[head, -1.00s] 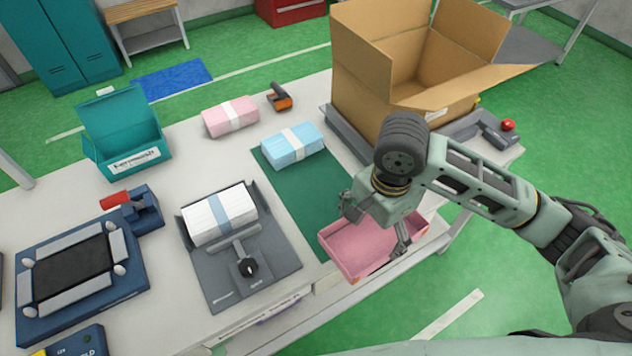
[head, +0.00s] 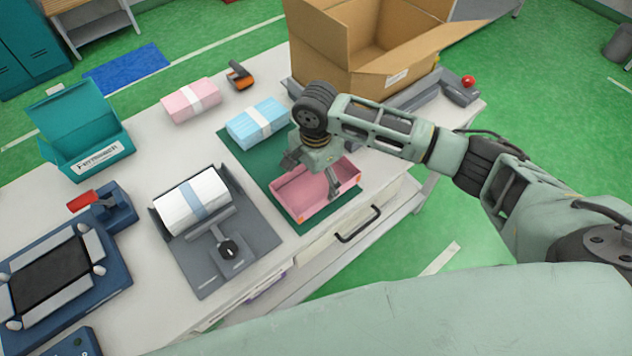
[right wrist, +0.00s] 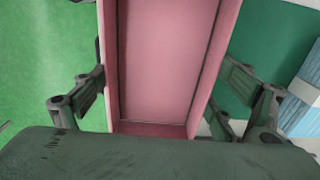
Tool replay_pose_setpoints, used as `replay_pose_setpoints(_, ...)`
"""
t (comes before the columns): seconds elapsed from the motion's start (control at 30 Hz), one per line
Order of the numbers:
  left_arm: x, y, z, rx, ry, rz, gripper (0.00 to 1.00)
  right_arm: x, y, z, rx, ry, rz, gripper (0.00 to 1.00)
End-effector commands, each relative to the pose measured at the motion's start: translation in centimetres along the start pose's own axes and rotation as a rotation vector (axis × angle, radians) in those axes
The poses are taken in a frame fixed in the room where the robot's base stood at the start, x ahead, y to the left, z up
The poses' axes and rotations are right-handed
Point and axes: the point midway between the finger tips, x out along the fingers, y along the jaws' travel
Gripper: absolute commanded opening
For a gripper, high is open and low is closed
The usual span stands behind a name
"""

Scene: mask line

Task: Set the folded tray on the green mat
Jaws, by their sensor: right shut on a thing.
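The folded tray (head: 290,198) is pink, open-topped and roughly level. My right gripper (head: 312,176) is above it with its fingers on opposite long walls, shut on it. The tray is over the front part of the green mat (head: 257,168), at or just above its surface; I cannot tell if it touches. In the right wrist view the tray's inside (right wrist: 165,60) is empty and lies between the two fingers of the gripper (right wrist: 163,92). Some of the mat is hidden under the tray and the arm. My left gripper is not in view.
A blue wrapped stack (head: 257,124) lies on the mat's back part, behind the tray. A grey fixture (head: 235,255) with a white roll stands left of the mat. A large open cardboard box (head: 345,70) stands behind. A drawer handle (head: 358,225) is at the table's front.

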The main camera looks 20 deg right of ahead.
Motion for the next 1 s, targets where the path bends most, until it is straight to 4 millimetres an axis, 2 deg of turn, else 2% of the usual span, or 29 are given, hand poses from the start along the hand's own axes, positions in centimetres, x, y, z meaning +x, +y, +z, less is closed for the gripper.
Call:
replay_pose_setpoints(0.1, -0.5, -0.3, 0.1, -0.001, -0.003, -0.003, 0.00, 1.8, 0.2, 0.0, 0.000, 0.001, 0.004, 0.57)
replay_pose_setpoints(0.2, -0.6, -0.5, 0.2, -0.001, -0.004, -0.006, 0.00, 2.7, 0.1, 0.0, 0.000, 0.000, 0.002, 0.57)
replay_pose_setpoints(0.57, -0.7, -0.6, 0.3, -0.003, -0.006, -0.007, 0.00, 3.1, 0.2, 0.0, 0.000, -0.001, 0.003, 0.57)
replay_pose_setpoints(0.6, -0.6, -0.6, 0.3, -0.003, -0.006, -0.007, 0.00, 3.1, 0.2, 0.0, 0.000, 0.000, 0.002, 0.91)
replay_pose_setpoints(0.7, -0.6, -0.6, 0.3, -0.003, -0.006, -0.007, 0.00, 3.1, 0.2, 0.0, 0.000, 0.000, 0.002, 0.99)
replay_pose_setpoints(1.0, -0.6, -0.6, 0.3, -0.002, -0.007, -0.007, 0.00, 3.1, 0.2, 0.0, 0.000, 0.000, 0.002, 1.00)
